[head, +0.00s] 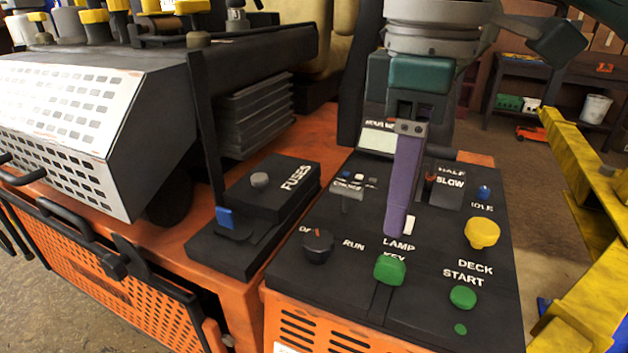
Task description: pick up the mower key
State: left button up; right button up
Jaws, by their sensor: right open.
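The mower key appears to be the green-headed piece (390,270) at the front of the black control panel (340,320), just below the partly covered KEY lettering. My right gripper (399,228) comes down from the top over the panel. Its purple near finger points down, with the tip just behind the green piece in the picture, by the LAMP lettering. It is open, with nothing seen held; the near finger hides most of the other one. Whether the tip touches the panel I cannot tell. My left gripper is not in view.
A black OFF/RUN knob (318,245) stands left of the green piece. A green START button (463,298) and a yellow DECK knob (482,232) are to its right. The FUSES box (268,188) is at the left. A yellow lift frame (583,290) borders the right.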

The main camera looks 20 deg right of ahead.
aim_at(392, 261)
jog(key=shift+w+d+f, duration=0.1)
jog(key=shift+d+f, duration=0.15)
jog(key=shift+f, duration=0.15)
jog(key=f, duration=0.4)
jog(key=shift+a+p, duration=0.3)
jog(key=shift+p, duration=0.05)
jog(key=f, duration=0.3)
jog(key=d+f, duration=0.1)
jog(key=f, duration=0.1)
jog(key=shift+w+p, duration=0.15)
jog(key=shift+p, duration=0.2)
jog(key=c, duration=0.4)
grip_shut()
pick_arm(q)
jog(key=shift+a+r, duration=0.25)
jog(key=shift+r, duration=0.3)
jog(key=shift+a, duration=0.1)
